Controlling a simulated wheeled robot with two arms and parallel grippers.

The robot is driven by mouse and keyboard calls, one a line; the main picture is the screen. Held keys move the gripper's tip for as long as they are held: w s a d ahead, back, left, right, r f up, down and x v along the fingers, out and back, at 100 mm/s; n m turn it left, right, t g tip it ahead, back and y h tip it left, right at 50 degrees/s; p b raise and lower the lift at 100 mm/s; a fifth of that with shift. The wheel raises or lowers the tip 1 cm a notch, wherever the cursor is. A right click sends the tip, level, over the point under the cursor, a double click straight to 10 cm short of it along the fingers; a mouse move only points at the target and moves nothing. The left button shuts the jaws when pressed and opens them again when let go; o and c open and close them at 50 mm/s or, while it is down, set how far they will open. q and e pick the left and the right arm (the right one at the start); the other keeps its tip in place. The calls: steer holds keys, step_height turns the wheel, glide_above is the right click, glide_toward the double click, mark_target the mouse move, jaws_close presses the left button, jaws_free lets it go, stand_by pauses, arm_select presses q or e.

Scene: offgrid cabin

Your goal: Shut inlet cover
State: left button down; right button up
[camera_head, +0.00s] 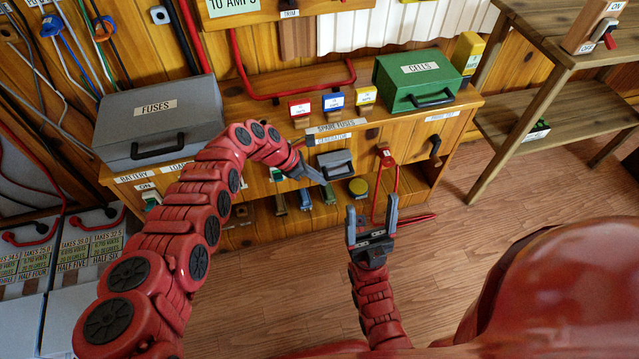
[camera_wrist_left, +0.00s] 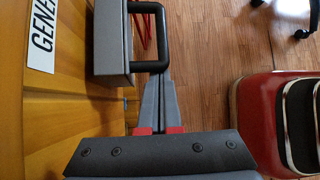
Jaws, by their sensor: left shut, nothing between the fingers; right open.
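The inlet cover (camera_head: 335,160) is a small grey cover with a black handle, below the GENERATOR label on the wooden cabinet front. In the left wrist view the cover (camera_wrist_left: 112,45) stands out from the wood, with its handle (camera_wrist_left: 163,38) on the right side. I cannot tell whether it is fully closed. My left gripper (camera_head: 322,180) is shut and empty, its tips at the cover's lower left. In the wrist view the fingertips (camera_wrist_left: 158,82) are at the handle's near end; contact is unclear. My right gripper (camera_head: 371,218) is open and empty, in front of the cabinet.
A grey FUSES box (camera_head: 160,125) and a green CELLS box (camera_head: 420,80) stand on the cabinet top. A wooden shelf unit (camera_head: 545,115) is at right. Floor in front is clear.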

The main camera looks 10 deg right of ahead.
arm_select(q)
steer(key=shift+w+b, duration=0.2)
steer(key=shift+b, duration=0.1)
steer(key=shift+r, duration=0.15)
stand_by(0.5)
steer(key=a+r+p, duration=0.5)
steer(key=a+p, duration=0.1)
steer(key=a, duration=0.2)
steer(key=shift+w+a+r, duration=0.15)
steer(key=shift+w+a, duration=0.25)
stand_by(0.4)
